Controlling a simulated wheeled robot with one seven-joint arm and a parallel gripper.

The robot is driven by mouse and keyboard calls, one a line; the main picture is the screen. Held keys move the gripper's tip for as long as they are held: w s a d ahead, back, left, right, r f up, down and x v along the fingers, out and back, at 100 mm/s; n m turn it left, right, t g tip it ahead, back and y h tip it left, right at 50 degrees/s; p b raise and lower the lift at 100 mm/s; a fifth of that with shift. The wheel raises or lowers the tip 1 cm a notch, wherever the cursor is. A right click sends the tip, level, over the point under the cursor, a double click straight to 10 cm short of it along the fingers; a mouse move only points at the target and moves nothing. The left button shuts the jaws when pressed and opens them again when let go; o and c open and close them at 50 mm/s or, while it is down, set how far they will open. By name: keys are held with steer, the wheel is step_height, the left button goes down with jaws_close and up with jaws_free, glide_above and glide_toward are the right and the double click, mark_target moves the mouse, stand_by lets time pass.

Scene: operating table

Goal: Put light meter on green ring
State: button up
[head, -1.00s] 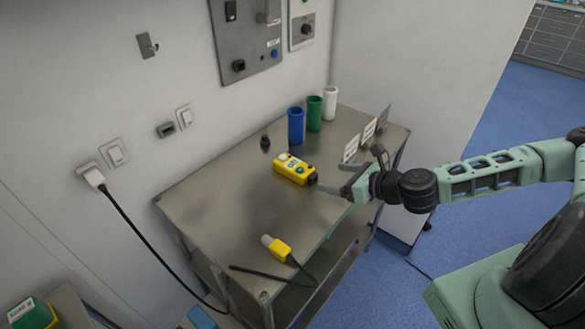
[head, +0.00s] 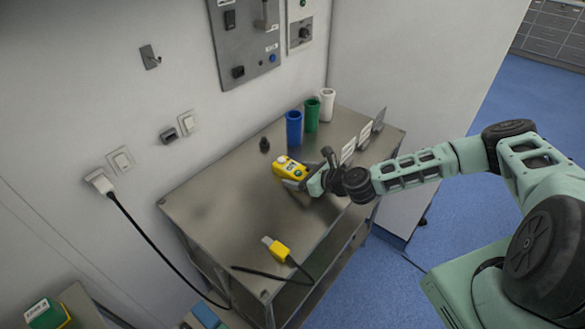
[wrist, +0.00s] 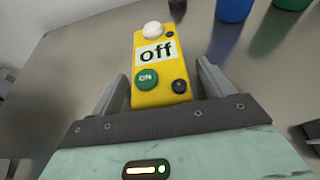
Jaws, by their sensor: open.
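A yellow box (head: 288,169) lies on the steel table. It has a white knob, a label "off", a green ON button and dark knobs, clear in the wrist view (wrist: 176,77). I cannot tell for sure whether this box is the light meter. My gripper (head: 296,181) is at its near end. In the wrist view my open gripper (wrist: 164,88) has one finger on each side of the box, with a gap at the left finger. No green ring can be made out; a green cup (head: 311,116) stands at the back of the table.
A blue cup (head: 293,128) and a white cup (head: 327,104) stand beside the green one. A small black object (head: 264,145) is left of them. White label cards (head: 348,150) stand at the right edge. A yellow plug with cable (head: 278,249) lies at the front. The table's left part is clear.

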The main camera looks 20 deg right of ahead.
steer(key=shift+w+f, duration=0.1)
steer(key=c, duration=1.3)
